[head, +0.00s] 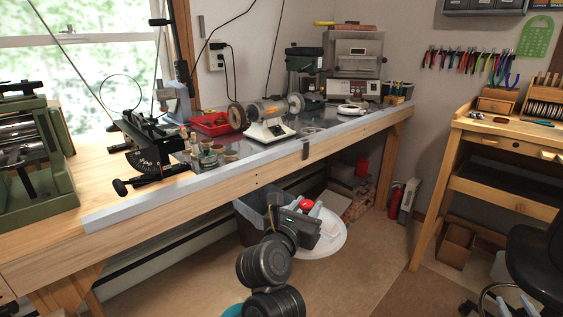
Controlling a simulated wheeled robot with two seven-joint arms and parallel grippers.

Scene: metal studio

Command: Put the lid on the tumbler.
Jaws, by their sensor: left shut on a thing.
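My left gripper (312,210) is in the middle of the lower picture, over a round white surface (334,236). It is shut on a small red thing (306,205), which may be the lid; the dark gripper body hides part of it. I cannot make out a tumbler for certain. A teal edge (231,311) shows at the bottom behind my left arm, too little of it to name. At the bottom right, two pale fingertips of what looks like my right gripper (514,306) show apart, with nothing seen between them.
A long wooden workbench (200,210) with a metal edge carries machines and a red tray (212,124). A dark bin (255,207) stands below it, behind my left gripper. A second bench (500,140) and a black chair (538,262) are at the right. Floor between is clear.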

